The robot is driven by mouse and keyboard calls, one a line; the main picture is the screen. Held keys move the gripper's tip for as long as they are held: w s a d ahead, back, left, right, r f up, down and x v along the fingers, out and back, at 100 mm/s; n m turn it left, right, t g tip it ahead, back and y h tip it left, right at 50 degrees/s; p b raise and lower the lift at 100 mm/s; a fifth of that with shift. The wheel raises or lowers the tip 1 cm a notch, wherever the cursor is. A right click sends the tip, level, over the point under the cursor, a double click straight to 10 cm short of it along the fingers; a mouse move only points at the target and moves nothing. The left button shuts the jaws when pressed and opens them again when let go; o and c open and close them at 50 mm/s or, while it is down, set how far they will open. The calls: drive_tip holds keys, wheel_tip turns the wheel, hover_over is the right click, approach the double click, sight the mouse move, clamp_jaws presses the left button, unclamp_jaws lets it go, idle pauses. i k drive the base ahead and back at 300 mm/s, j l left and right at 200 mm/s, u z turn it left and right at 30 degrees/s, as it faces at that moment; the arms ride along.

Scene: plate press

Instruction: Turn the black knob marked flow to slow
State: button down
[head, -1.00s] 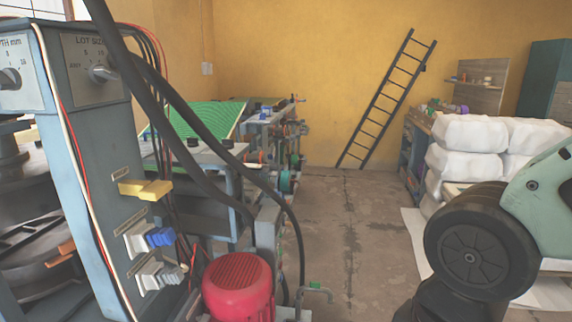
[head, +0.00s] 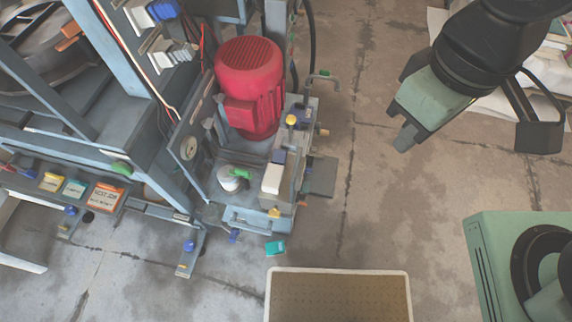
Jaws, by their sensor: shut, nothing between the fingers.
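I cannot make out a black knob marked flow in the head view; no such lettering is readable. A red ribbed motor (head: 250,85) stands on the blue-grey hydraulic unit (head: 248,213) left of centre. The unit has a round gauge (head: 190,148), a yellow knob (head: 291,120) and a green-handled part (head: 238,174). My gripper (head: 404,140) is at the upper right, over bare floor, to the right of the unit and apart from it. Its dark fingers are shut with nothing between them.
The press frame (head: 120,55) fills the left side, with blue (head: 162,10) and grey levers on its panel. Labelled pedals (head: 108,197) run along its lower edge. The floor between the unit and my arm is clear.

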sight(309, 161)
drive_tip(key=i+l+u, duration=0.15)
drive_tip(key=l+u, duration=0.25)
drive_tip(key=i+l+u, duration=0.1)
drive_tip(key=l+u, duration=0.65)
drive_tip(key=i+l, duration=0.05)
